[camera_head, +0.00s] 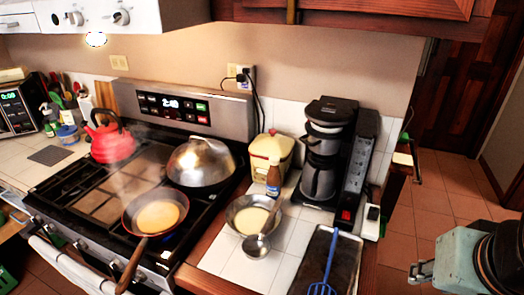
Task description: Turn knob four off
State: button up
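The stove (170,240) stands at the left with a row of several knobs (80,244) along its front edge. The knobs are small here, and I cannot tell their settings or which is knob four. A frying pan (130,213) with a yellow pancake (158,216) sits on the front right burner, with a bluish glow below it and steam above. My gripper (420,272) is at the lower right edge, well apart from the stove. It is seen partly, and its opening is unclear.
The pan's handle (130,268) sticks out over the stove's front edge near the knobs. A red kettle (112,143) and a domed lid (200,163) are on the stove. A bowl (250,215), coffee maker (325,160) and blue spatula (328,262) are on the counter.

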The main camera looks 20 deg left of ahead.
aim_at(139, 275)
jog(key=j+u, duration=0.2)
jog(key=j, duration=0.35)
jog(key=j+u, duration=0.2)
jog(key=j, duration=0.4)
jog(key=j+u, duration=0.25)
jog(key=j, duration=0.3)
jog(key=i+j+u, duration=0.2)
jog(key=j, duration=0.3)
jog(key=j+u, duration=0.1)
jog(key=j, duration=0.55)
jog(key=k+j+z, duration=0.2)
jog(key=j, duration=0.3)
jog(key=k+j+z, duration=0.25)
jog(key=k+j, duration=0.15)
jog(key=k+z, duration=0.1)
jog(key=z, duration=0.4)
